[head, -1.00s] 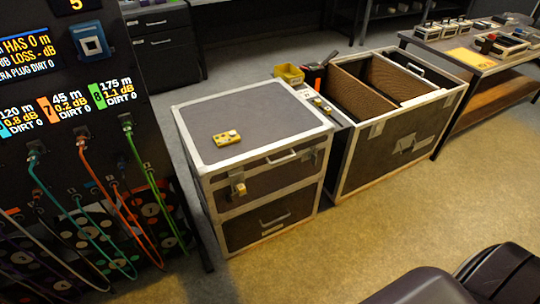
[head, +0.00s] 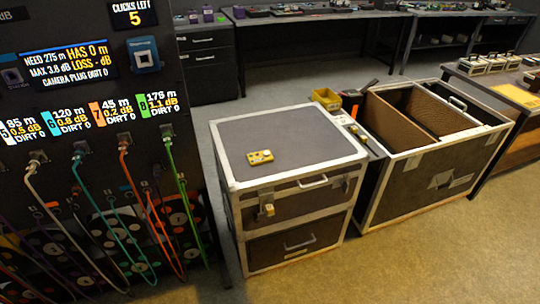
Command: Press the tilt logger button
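A small yellow device (head: 260,157) with dark and light marks lies on the lid of a dark flight case (head: 290,138) in the middle of the head view. A blue-framed square unit (head: 145,56) is fixed on the dark panel at the left. No label reads as a tilt logger, so I cannot tell which thing it is, and I make out no button for sure. Neither of my grippers is in view.
The dark panel has screens (head: 70,61) and several hanging coloured cables (head: 130,180). An open case (head: 420,190) with brown dividers stands right of the closed case, a yellow bin (head: 351,101) between them. Benches (head: 310,17) line the back. The front right floor (head: 440,262) is clear.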

